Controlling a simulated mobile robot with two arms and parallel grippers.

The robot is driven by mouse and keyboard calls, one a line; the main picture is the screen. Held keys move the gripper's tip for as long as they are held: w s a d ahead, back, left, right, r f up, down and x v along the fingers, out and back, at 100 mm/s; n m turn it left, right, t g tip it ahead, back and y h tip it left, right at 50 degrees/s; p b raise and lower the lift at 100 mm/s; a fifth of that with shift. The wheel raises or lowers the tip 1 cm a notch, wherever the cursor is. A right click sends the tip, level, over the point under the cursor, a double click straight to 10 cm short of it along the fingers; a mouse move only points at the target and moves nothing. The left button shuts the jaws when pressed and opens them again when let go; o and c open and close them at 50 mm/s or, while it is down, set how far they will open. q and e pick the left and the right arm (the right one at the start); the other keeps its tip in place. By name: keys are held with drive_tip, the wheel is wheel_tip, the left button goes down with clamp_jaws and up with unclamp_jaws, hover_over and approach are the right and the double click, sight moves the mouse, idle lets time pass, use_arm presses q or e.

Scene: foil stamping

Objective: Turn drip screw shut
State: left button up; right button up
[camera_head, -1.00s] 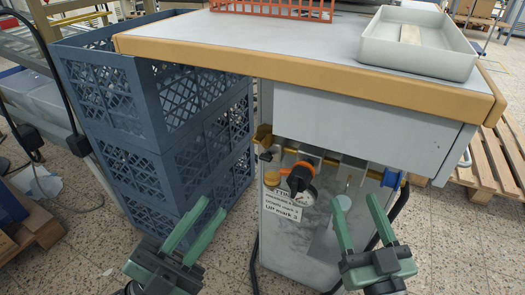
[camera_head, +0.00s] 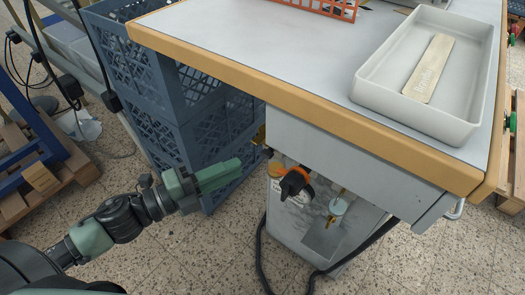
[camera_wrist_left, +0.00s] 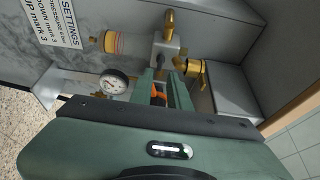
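My left gripper (camera_head: 238,172) reaches in from the left, in front of the cabinet's air fittings. In the left wrist view its two green fingers (camera_wrist_left: 164,90) stand apart, with an orange part seen between them; I cannot tell whether they touch it. The left wrist view shows a gauge (camera_wrist_left: 115,82), a clear bowl (camera_wrist_left: 128,43) and brass fittings (camera_wrist_left: 193,68). I cannot tell which part is the drip screw. My right gripper is out of view.
The tabletop edge (camera_head: 330,125) overhangs the fittings. Stacked blue crates (camera_head: 165,95) stand left of the cabinet (camera_head: 340,150). A grey tray (camera_head: 475,95) with a flat bar (camera_head: 428,68) and an orange rack (camera_head: 325,8) are on top. A black hose runs below the fittings.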

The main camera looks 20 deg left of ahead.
sight(264, 156)
use_arm(q)
drive_tip(key=shift+x, duration=3.55)
drive_tip(key=shift+c, duration=0.4)
drive_tip(key=shift+s, duration=0.1)
clamp_jaws()
